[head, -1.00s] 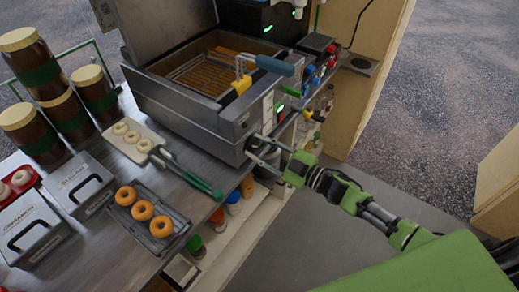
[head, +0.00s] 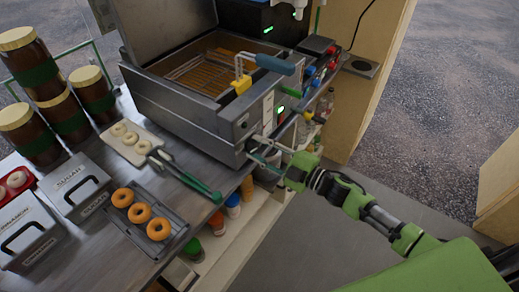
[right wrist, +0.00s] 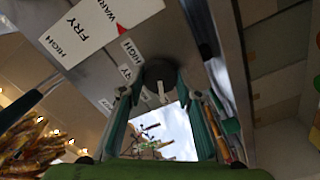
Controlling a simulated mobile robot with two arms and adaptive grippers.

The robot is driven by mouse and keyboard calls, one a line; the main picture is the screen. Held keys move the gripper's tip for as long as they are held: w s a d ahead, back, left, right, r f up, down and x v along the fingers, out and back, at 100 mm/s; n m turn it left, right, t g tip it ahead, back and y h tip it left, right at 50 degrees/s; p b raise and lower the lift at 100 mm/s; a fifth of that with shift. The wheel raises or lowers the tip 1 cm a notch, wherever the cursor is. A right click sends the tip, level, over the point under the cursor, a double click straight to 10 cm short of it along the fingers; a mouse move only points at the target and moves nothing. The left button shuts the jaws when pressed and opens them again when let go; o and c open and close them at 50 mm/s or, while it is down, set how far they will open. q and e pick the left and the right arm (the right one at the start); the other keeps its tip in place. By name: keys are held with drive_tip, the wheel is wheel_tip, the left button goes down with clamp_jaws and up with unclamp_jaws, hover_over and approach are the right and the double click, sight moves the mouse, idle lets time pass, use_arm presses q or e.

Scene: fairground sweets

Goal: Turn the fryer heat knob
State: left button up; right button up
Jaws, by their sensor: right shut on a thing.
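The steel fryer (head: 190,105) stands on the counter in the head view, its basin open with a wire basket inside. My right gripper (head: 254,150) reaches its front panel from the right. In the right wrist view, the dark round heat knob (right wrist: 160,76) has a pale pointer mark on its lower side. My right gripper (right wrist: 160,98) is shut on the knob, one finger on each side. Small white labels sit beside the knob, one reading FRY (right wrist: 125,73). A larger plate reading HIGH, FRY, WARM (right wrist: 92,32) is at the upper left. In the head view the fingers hide the knob.
A blue-handled basket grip (head: 274,64) sticks out over the fryer's front. Green-handled tongs (head: 188,182) and a tray of ring doughnuts (head: 176,217) lie on the counter to the left. Bottles stand on a shelf below. The floor to the right is open.

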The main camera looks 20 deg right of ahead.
drive_tip(key=o, duration=1.1)
drive_tip(key=v, duration=1.2)
